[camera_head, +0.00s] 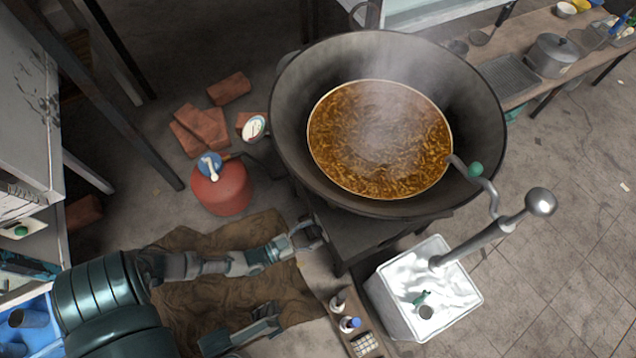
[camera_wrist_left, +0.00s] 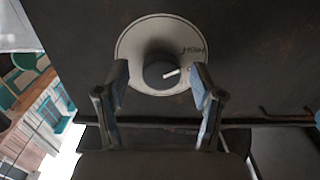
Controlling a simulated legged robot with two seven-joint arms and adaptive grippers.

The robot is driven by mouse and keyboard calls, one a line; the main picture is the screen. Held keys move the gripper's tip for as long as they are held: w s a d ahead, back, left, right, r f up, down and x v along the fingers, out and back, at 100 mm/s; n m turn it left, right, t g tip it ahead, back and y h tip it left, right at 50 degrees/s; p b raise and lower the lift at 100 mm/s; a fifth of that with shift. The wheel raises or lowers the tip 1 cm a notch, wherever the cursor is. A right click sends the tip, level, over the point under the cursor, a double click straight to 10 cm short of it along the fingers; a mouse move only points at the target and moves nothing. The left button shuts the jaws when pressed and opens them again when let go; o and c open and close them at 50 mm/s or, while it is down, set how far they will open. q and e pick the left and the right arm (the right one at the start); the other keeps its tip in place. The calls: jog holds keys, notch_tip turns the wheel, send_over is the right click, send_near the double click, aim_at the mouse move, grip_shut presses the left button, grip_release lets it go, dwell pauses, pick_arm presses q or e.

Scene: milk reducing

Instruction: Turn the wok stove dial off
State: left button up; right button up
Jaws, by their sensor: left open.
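The stove dial (camera_wrist_left: 162,71) is a dark round knob with a white pointer mark, on a pale round plate (camera_wrist_left: 150,38) on the dark stove front. The mark points right, slightly up, below lettering that seems to read HIGH. My left gripper (camera_wrist_left: 160,88) is open, with its fingers on either side of the knob and nearer the camera; contact cannot be told. In the head view my left gripper (camera_head: 312,236) is at the stove's front (camera_head: 350,240), under the big wok (camera_head: 290,110), and the dial is hidden. A grey jointed part at the bottom may be my right gripper (camera_head: 262,328).
A red gas cylinder (camera_head: 222,190) and bricks (camera_head: 203,128) stand left of the stove.

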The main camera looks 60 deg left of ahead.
pick_arm(q)
jog(key=shift+w, duration=0.4)
jog(key=shift+a, duration=0.1)
jog(key=c, duration=1.1)
